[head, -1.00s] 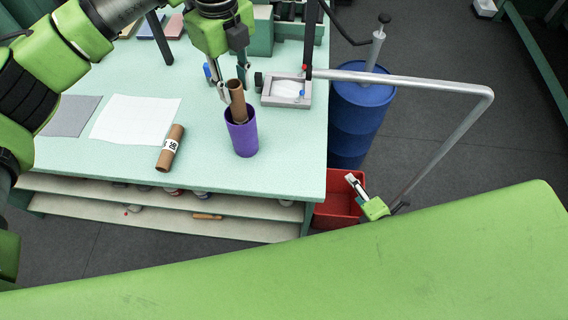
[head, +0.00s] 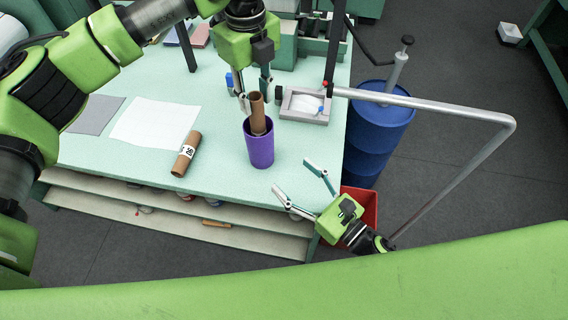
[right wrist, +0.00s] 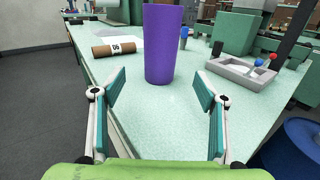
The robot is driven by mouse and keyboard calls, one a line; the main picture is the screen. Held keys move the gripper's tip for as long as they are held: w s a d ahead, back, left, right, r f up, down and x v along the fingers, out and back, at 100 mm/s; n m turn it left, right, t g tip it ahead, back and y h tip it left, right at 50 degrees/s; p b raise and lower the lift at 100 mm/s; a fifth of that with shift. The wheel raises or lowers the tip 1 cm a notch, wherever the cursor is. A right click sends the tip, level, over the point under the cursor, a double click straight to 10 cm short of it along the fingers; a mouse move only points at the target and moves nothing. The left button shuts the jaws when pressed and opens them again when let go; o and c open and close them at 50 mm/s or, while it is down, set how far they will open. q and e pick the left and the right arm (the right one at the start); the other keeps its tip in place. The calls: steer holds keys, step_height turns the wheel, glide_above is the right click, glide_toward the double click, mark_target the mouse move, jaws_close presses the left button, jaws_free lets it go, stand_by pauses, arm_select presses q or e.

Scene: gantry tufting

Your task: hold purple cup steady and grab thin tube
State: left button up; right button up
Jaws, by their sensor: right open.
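The purple cup (head: 259,150) stands upright near the table's front right part; it also shows in the right wrist view (right wrist: 162,45). A thin brown tube (head: 257,115) stands in it, leaning slightly, its lower part hidden. My left gripper (head: 255,98) hangs over the cup with its fingers apart beside and behind the tube's top; contact with the tube is not clear. My right gripper (head: 304,186) is open and empty in front of the cup, at the table's front edge. In the right wrist view, the cup is ahead between its spread fingers (right wrist: 164,88).
A labelled brown roll (head: 185,154) and a white sheet (head: 155,122) lie left of the cup. A grey tray (head: 305,105) sits behind right. A blue drum (head: 376,135) stands off the table's right side, with a red bin (head: 362,205) below near my right arm.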

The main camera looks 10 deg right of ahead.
mark_target(261, 147)
steer(key=x, duration=1.3)
steer(key=shift+w+a, duration=0.1)
steer(key=shift+w, duration=0.05)
